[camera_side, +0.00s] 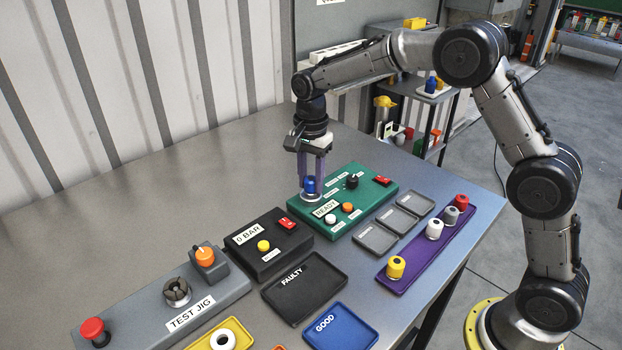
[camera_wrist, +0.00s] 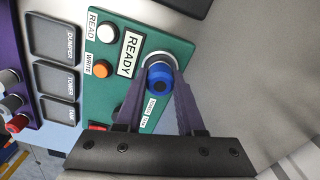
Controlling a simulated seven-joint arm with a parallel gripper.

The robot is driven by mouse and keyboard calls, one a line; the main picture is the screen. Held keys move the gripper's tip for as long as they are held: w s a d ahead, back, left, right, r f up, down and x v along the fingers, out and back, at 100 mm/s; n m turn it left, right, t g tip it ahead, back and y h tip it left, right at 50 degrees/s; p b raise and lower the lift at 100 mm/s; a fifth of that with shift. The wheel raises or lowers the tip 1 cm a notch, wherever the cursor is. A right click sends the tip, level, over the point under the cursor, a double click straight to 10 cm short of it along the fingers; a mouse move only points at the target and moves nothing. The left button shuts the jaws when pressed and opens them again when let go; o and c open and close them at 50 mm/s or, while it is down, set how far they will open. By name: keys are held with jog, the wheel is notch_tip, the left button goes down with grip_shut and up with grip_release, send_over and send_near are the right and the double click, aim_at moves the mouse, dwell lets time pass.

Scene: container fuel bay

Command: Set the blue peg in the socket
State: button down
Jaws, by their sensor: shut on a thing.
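The blue peg (camera_side: 310,185) is upright between the purple fingers of my gripper (camera_side: 311,178), which is shut on it. It is at the pale ring of the socket (camera_side: 311,198) on the back left corner of the green panel (camera_side: 372,197). In the wrist view the peg (camera_wrist: 160,78) shows its round top with a dark centre, between the fingertips (camera_wrist: 163,90). The socket's pale ring (camera_wrist: 158,57) shows partly behind it. The peg's lower end is hidden, so I cannot tell how deep it sits.
The green panel has a READY sign, white and orange buttons, a black knob and a red switch. A black 0 BAR box (camera_side: 268,250) stands to the left. A purple rack (camera_side: 420,255) with several pegs is at the right. Bare table lies behind the panel.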

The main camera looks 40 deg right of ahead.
jog(key=shift+f, duration=0.75)
dwell(1.0)
jog(key=c, duration=0.7)
grip_release()
jog(key=shift+c, duration=0.2)
jog(key=o, duration=0.5)
jog(key=shift+s+f, duration=0.15)
jog(key=shift+f, duration=0.05)
jog(key=shift+o, duration=0.2)
jog(key=shift+r, duration=0.1)
jog(key=shift+r, duration=4.15)
